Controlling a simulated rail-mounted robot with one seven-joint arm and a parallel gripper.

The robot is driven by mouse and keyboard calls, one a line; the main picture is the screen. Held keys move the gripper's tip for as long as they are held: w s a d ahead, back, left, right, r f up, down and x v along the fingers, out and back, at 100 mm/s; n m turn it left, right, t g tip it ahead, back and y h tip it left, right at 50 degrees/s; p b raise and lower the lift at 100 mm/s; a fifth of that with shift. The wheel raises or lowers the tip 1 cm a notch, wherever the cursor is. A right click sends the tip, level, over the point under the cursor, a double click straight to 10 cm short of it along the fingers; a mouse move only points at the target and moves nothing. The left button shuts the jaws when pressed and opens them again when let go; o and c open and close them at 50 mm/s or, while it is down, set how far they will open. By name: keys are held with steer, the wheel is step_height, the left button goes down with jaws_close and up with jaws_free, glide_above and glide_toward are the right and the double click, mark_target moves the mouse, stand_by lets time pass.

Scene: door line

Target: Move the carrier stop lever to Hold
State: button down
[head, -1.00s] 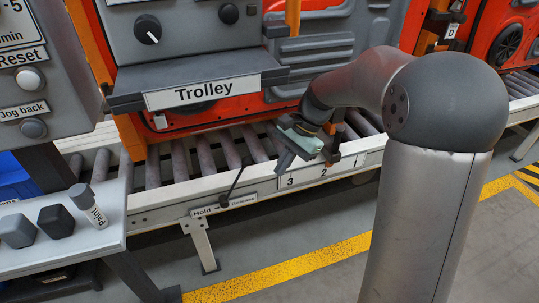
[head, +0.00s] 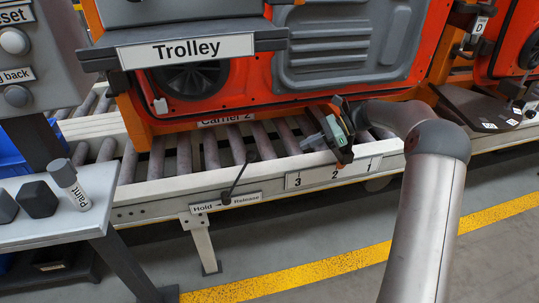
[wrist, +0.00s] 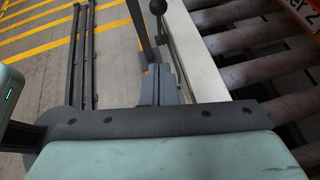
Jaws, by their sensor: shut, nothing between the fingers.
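The carrier stop lever (head: 238,179) is a thin dark rod with a black knob on the front rail of the roller conveyor. It leans up and right, toward the Release side of its "Hold → Release" label (head: 227,201). My gripper (head: 307,142) is over the rail near the 2 and 3 marks, right of the lever and apart from it. In the wrist view the grey fingers (wrist: 160,85) are shut and empty. A black knob (wrist: 157,7), which looks like the lever's, shows beyond the fingertips.
An orange carrier (head: 220,118) labelled Carrier 2 stands on the rollers behind. The Trolley panel (head: 190,50) overhangs at upper left. A side table (head: 60,228) holds a Paint marker (head: 68,183) and dark blocks. The floor in front is clear, with a yellow line (head: 290,285).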

steer(key=a+r+b+x, duration=0.1)
steer(key=r+b+x, duration=0.1)
steer(key=x, duration=1.1)
steer(key=shift+r, duration=0.2)
steer(key=shift+a, duration=0.1)
